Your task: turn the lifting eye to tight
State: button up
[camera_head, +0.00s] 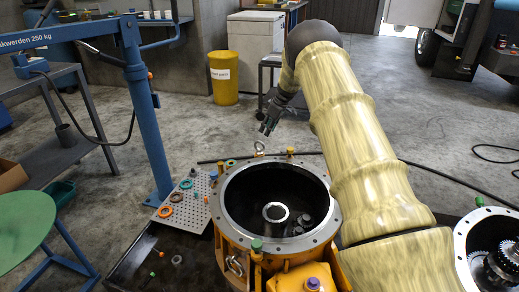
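A yellow transmission housing (226,228) with an open round grey flange stands in the middle. A small metal lifting eye (259,148) stands upright at the far rim of the flange. A second metal ring (235,265) shows at the housing's near left side. My gripper (267,129) hangs just above and slightly right of the far eye, pointing down. It looks apart from the eye, but the exact gap is unclear. The fingers are dark and small, so whether they are open or shut does not show.
A perforated tray (187,217) with coloured rings lies left of the housing. A second housing with gears (500,262) is at the lower right. A blue crane post (145,110) stands at left. A yellow bin (223,78) stands behind. Colored plugs dot the flange rim.

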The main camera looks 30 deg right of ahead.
aim_at(260, 151)
jog(key=b+x, duration=0.2)
jog(key=x, duration=0.8)
jog(key=shift+f+b, duration=0.3)
grip_shut()
